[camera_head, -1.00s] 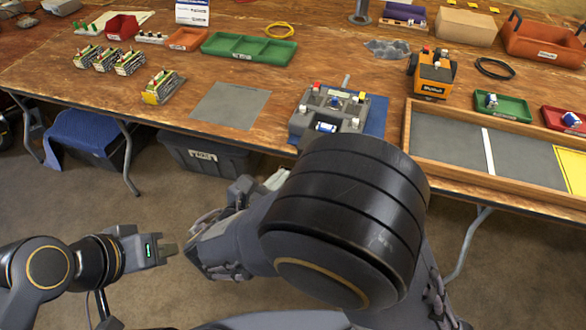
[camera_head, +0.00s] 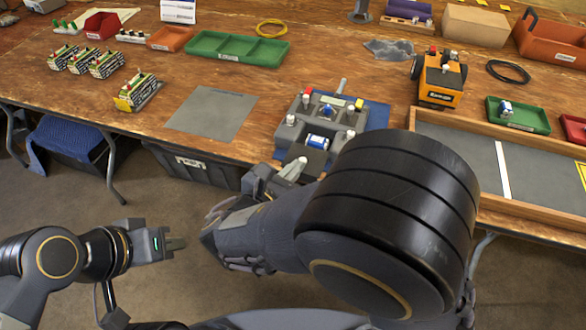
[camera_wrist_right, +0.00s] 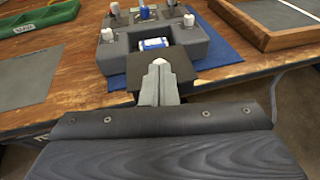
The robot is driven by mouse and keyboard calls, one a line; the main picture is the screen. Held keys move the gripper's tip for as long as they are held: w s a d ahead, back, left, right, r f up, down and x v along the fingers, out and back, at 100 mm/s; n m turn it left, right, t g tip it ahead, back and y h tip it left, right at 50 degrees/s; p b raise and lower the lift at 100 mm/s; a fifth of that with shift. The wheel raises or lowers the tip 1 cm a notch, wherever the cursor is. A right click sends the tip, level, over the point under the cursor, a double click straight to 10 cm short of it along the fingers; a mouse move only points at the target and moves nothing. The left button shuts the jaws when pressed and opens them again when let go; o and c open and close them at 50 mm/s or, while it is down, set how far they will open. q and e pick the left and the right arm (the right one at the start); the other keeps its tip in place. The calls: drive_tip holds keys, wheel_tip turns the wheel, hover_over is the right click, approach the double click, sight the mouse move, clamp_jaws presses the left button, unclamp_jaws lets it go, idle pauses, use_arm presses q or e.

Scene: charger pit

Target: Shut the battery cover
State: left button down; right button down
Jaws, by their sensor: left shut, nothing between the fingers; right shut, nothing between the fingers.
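The grey charger box (camera_head: 298,108) sits on a blue mat at the table's front edge, with coloured and white knobs on top. A blue-and-white battery (camera_head: 318,141) lies in its front bay, also seen in the right wrist view (camera_wrist_right: 155,44). The dark battery cover (camera_head: 309,157) is open, sticking out from the front of the bay; the right wrist view shows it too (camera_wrist_right: 118,72). My right gripper (camera_head: 296,167) is shut and empty, its tips at the cover's outer part; contact is unclear. In the right wrist view its fingertips (camera_wrist_right: 159,68) overlap the cover. My left gripper (camera_head: 180,243) is shut and empty, away from the table.
A wooden-framed tray (camera_head: 470,187) stands right of the box. An orange vehicle (camera_head: 437,80) is behind it. A grey mat (camera_head: 212,112) lies left, with a green compartment tray (camera_head: 238,48) beyond. My right arm hides part of the table's front edge.

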sight(308, 147)
drive_tip(key=w+d, duration=0.1)
drive_tip(key=w, duration=0.2)
drive_tip(key=w+d, duration=0.1)
drive_tip(key=w, duration=0.2)
drive_tip(key=w+d, duration=0.1)
drive_tip(key=w, duration=0.1)
drive_tip(key=shift+w+d+p, duration=0.2)
drive_tip(key=shift+w+p, duration=0.2)
